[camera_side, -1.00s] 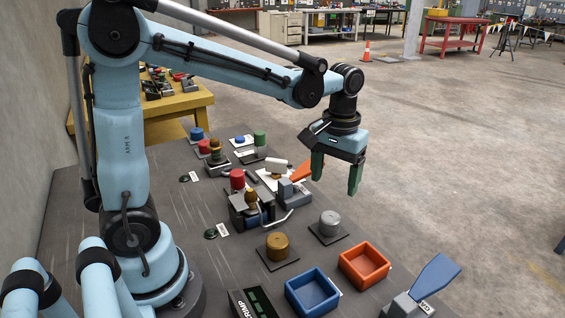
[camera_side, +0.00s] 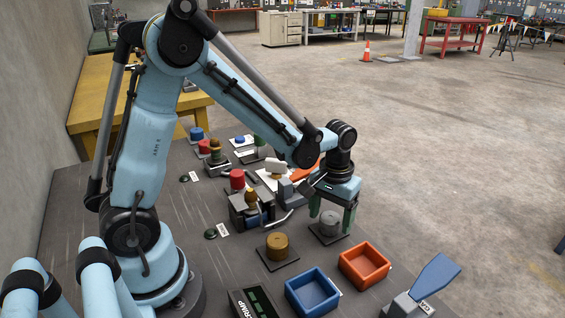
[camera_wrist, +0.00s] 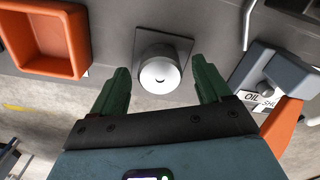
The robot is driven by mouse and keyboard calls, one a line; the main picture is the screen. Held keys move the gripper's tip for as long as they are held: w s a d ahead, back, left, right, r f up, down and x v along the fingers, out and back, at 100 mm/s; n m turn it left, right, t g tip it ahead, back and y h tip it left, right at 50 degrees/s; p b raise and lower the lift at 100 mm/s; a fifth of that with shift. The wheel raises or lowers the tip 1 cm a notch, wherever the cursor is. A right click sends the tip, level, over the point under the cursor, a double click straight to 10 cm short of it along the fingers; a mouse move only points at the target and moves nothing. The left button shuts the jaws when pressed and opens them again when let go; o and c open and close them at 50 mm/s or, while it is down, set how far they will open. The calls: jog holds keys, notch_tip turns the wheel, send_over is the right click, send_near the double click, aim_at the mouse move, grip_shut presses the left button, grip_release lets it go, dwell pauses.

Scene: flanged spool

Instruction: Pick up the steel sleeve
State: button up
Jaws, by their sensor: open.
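The steel sleeve (camera_side: 330,222) is a short grey metal cylinder standing upright on a dark square plate (camera_side: 322,238). It also shows in the wrist view (camera_wrist: 158,72), seen from above with a small hole in its top. My gripper (camera_side: 332,218) is low over the sleeve, its green fingers pointing down. In the wrist view the two fingers (camera_wrist: 160,80) are spread apart, one to each side of the sleeve, with clear gaps to it. The fingers are open and hold nothing. In the side view they partly hide the sleeve's edges.
An orange bin (camera_side: 364,265) and a blue bin (camera_side: 312,292) stand in front of the sleeve. A brass cylinder (camera_side: 277,245) sits on its own plate to the left. A grey block with an orange handle (camera_wrist: 270,80) lies close by on the other side.

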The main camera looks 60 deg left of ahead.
jog(key=shift+f, duration=0.65)
jog(key=shift+c, duration=0.2)
jog(key=c, duration=1)
jog(key=shift+r, duration=0.15)
jog(key=shift+c, duration=0.2)
